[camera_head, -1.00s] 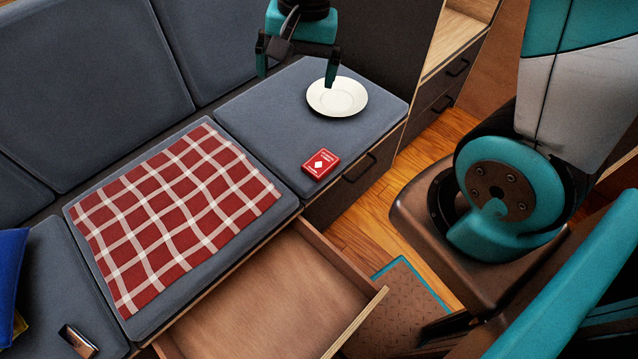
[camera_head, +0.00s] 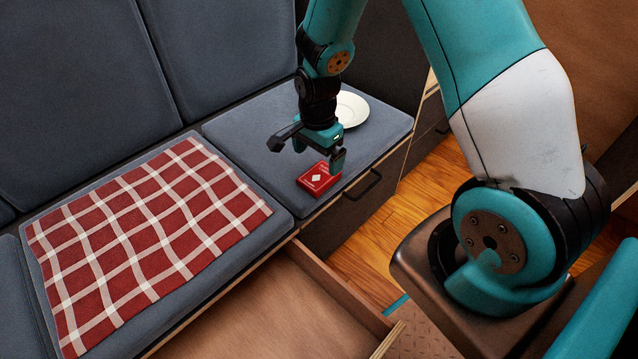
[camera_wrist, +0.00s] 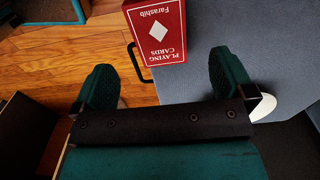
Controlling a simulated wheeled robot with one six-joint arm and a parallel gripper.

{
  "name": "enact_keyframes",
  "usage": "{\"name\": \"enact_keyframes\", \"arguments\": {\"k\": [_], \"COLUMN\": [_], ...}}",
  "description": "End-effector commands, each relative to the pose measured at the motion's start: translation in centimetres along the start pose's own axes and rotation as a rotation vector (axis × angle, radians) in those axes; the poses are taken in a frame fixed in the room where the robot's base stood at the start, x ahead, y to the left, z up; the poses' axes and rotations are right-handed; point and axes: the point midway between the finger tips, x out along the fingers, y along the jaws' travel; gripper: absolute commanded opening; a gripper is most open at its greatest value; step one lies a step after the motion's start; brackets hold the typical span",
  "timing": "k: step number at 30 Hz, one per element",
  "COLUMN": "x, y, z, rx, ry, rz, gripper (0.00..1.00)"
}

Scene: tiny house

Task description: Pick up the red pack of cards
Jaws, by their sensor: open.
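The red pack of cards (camera_head: 318,180) lies flat on the grey seat cushion (camera_head: 240,140), close to its front edge. In the wrist view the pack (camera_wrist: 157,32) shows a white diamond and the words "PLAYING CARDS". My gripper (camera_head: 318,160) is above the pack, pointing down, and partly hides it in the head view. In the wrist view my gripper (camera_wrist: 165,85) is open, with its two fingers wide apart. The pack appears ahead of the fingertips and between their lines. Nothing is held. I cannot tell the exact height of the fingers over the pack.
A white plate (camera_head: 352,109) sits on the same cushion, behind my arm. A red checked cloth (camera_head: 150,225) covers the cushion to the left. An open drawer (camera_head: 270,310) juts out below. A black drawer handle (camera_head: 362,186) is under the cushion's front edge.

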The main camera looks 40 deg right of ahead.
Motion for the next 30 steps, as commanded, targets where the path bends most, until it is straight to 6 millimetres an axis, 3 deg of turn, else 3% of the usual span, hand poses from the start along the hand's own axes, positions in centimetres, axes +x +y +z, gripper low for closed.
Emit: {"name": "enact_keyframes", "arguments": {"k": [8, 16, 24, 26, 30], "x": [2.0, 6.1, 6.4, 6.4, 6.4], "y": [0.0, 0.1, 0.1, 0.1, 0.1], "z": [-0.1, -0.4, -0.4, -0.4, -0.4], "rx": [0.000, -0.001, -0.001, -0.001, -0.001], "ry": [0.000, -0.001, 0.000, 0.000, 0.000], "rz": [0.000, 0.002, 0.000, 0.000, 0.000], "gripper": [1.00, 1.00, 1.00, 0.89, 0.56]}}
